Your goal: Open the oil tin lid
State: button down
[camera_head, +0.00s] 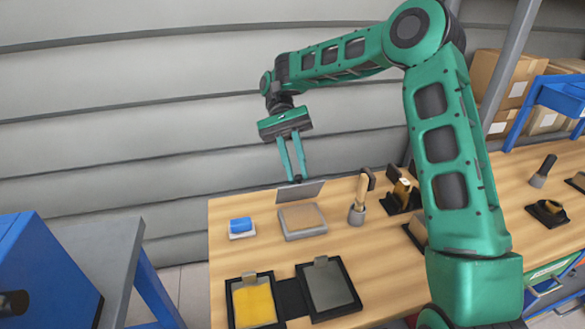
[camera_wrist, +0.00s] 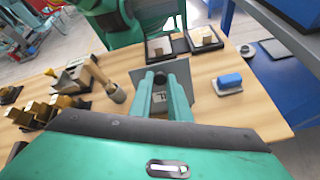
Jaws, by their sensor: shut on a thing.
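The oil tin (camera_head: 305,235) is a low, square grey box on the wooden bench, with a tan surface showing inside. Its flat grey lid (camera_head: 301,194) stands tilted up at the tin's far side, clear of the opening. I cannot tell whether its lower edge touches the tin. My gripper (camera_head: 297,178) points down at the lid's upper edge, its green fingers closed on a small dark knob. In the wrist view the lid (camera_wrist: 203,88) spreads behind the fingers, with the dark knob (camera_wrist: 160,78) between their tips; it hides most of the tin.
A blue block on a white dish (camera_head: 241,228) lies left of the tin. A wooden-handled tool in a grey cup (camera_head: 357,214) stands close on the right. Two black trays (camera_head: 359,305) lie in front. A ribbed wall (camera_head: 130,120) rises behind the bench.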

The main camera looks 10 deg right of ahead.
jog(key=shift+a, duration=0.15)
jog(key=c, duration=1.7)
grip_release()
jog(key=shift+c, duration=0.3)
